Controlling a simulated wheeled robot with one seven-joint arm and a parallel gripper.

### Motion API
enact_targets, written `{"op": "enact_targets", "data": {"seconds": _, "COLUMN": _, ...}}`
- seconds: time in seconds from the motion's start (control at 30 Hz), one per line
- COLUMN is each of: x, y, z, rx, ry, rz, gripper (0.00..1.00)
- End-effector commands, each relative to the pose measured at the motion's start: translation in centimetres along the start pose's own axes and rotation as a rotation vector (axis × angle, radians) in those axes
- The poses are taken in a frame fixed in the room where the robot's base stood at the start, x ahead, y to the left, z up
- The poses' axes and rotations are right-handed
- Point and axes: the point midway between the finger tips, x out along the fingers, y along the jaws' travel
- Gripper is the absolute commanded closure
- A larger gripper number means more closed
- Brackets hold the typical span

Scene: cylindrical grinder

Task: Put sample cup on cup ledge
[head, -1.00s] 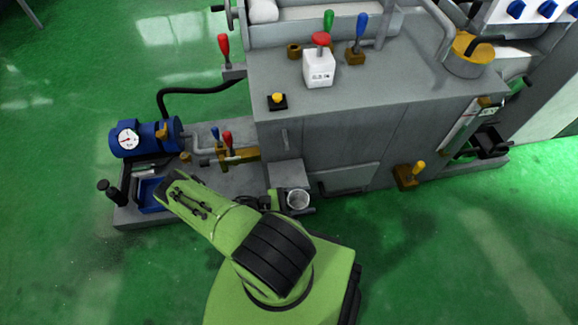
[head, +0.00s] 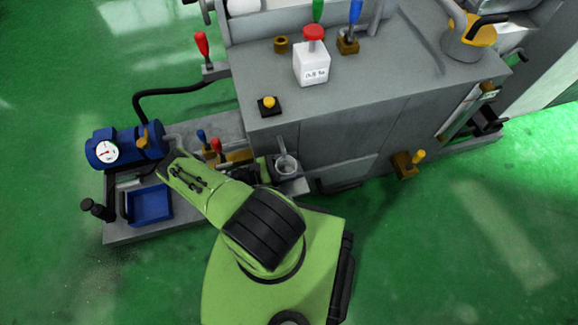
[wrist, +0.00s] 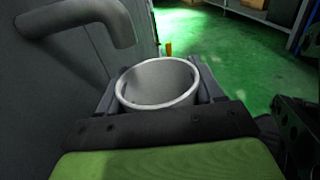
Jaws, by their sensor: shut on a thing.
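The sample cup (head: 287,165) is a light grey, open-topped cup, upright and empty as far as I can see. My gripper (wrist: 158,100) is shut on it, with one finger on each side in the wrist view. In the head view the cup is beside the machine's front face, just below a short grey pipe (head: 281,145). The pipe also shows at upper left in the wrist view (wrist: 100,22). The grey cup ledge (head: 298,187) shows partly under the cup; the cup and my arm hide the rest. I cannot tell whether the cup touches it.
The grey machine wall (head: 335,145) stands close by. Red and blue handled valves (head: 209,146) and a blue tray (head: 150,205) lie to the left on the low base. A white bottle with a red cap (head: 312,62) stands on top. Green floor is free at right.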

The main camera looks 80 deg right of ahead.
Motion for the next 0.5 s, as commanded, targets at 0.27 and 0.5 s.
{"op": "enact_targets", "data": {"seconds": 0.27, "x": 0.3, "y": -0.1, "z": -4.3, "rx": 0.002, "ry": 0.001, "rz": 0.0, "gripper": 0.69}}
{"op": "enact_targets", "data": {"seconds": 0.5, "x": 0.5, "y": 0.1, "z": -5.2, "rx": 0.001, "ry": -0.001, "rz": 0.0, "gripper": 0.69}}
